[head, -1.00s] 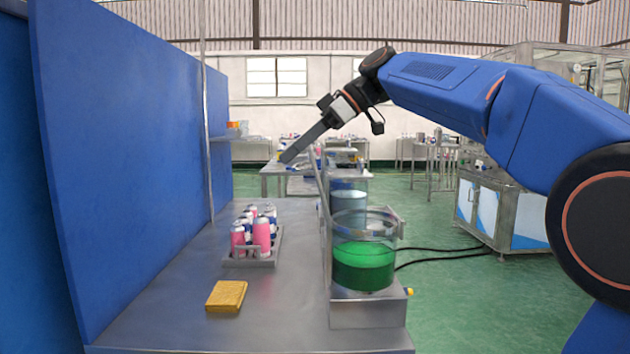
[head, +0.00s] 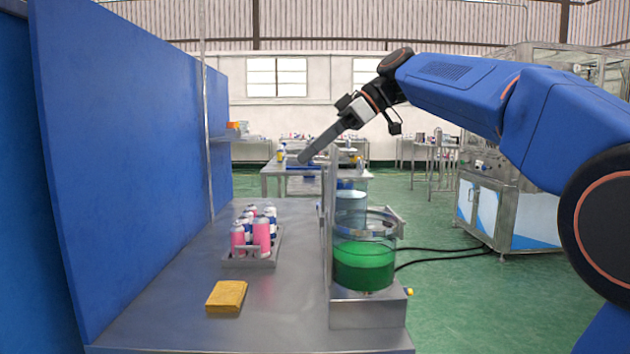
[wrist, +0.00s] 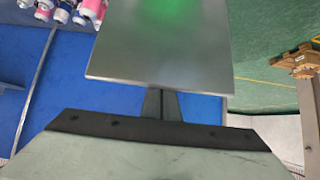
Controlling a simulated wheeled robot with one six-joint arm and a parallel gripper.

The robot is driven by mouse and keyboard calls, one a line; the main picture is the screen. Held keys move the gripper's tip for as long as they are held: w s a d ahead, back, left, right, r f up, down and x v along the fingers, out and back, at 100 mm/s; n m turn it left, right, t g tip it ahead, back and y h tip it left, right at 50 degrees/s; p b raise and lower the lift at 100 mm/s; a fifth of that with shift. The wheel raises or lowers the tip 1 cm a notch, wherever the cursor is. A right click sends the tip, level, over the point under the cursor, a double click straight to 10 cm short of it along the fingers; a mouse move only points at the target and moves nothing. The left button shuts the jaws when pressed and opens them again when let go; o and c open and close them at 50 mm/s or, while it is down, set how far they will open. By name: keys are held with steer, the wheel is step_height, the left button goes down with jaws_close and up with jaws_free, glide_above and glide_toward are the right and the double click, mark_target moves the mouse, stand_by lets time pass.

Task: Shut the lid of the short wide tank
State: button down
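The short wide tank (head: 364,265) is a clear round vessel holding green liquid, on a metal base at the table's right edge. Its lid (head: 328,205) shows edge-on as a thin plate standing about upright at the tank's left side, so the tank is open on top. In the wrist view the lid (wrist: 165,50) is a flat grey metal plate with a green reflection, right in front of my fingers. My gripper (head: 303,158) reaches down to the left, near the lid's upper part. Its fingers (wrist: 162,92) look shut together with nothing between them; their tips are hidden by the plate.
A tray (head: 250,262) of pink and blue cans and a yellow block (head: 227,296) lie on the table (head: 180,310) to the left. A taller tank (head: 350,203) stands behind the green one. A blue partition (head: 125,150) closes off the left side.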

steer(key=v, duration=0.7)
steer(key=shift+r, duration=0.15)
stand_by(0.6)
steer(key=shift+d, duration=0.15)
stand_by(0.9)
